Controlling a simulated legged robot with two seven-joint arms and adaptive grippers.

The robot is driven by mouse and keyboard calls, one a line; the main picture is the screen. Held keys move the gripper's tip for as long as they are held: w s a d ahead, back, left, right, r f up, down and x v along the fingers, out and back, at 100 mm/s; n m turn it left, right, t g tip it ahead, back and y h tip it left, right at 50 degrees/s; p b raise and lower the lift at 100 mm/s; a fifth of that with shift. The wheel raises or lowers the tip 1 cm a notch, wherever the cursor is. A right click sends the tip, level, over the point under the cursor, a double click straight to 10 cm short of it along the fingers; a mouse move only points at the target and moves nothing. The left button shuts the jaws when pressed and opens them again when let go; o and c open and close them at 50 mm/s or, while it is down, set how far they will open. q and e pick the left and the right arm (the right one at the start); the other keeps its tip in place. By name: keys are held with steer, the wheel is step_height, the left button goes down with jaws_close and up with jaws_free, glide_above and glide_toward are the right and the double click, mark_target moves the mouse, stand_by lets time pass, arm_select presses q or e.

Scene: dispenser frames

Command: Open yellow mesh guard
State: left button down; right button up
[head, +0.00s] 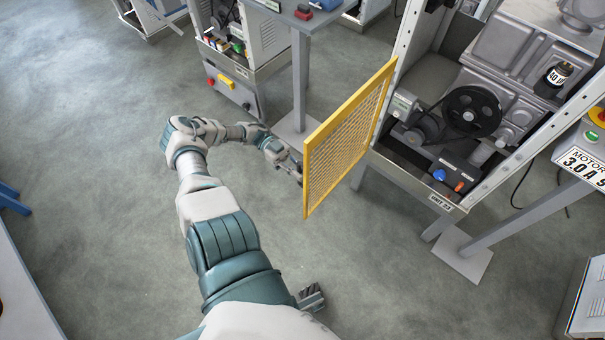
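The yellow mesh guard (345,142) stands swung out from the left post of the machine frame, and the opening beside it is uncovered. My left arm reaches up from the bottom and bends right. Its gripper (291,170) is at the guard's outer left edge, close to the frame. The fingertips are small and partly hidden by the guard, so I cannot tell whether they touch it or how far they are apart. A grey piece that looks like my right gripper (312,297) shows low in the middle, mostly hidden behind my arm.
Inside the machine are a black pulley (472,111), a blue knob (439,175) and an orange knob (459,187). A control box on a post (590,150) stands at right. Another machine (235,60) stands behind. Floor at left is clear, with a bench edge (22,290) at far left.

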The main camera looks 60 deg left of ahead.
arm_select(q)
steer(key=shift+s+a+f, duration=0.1)
steer(key=shift+s+a, duration=0.05)
steer(key=shift+a, duration=0.15)
steer(key=c, duration=1.2)
jaws_free()
steer(key=shift+w+v, duration=0.2)
steer(key=shift+v, duration=3.65)
steer(key=shift+f, duration=0.1)
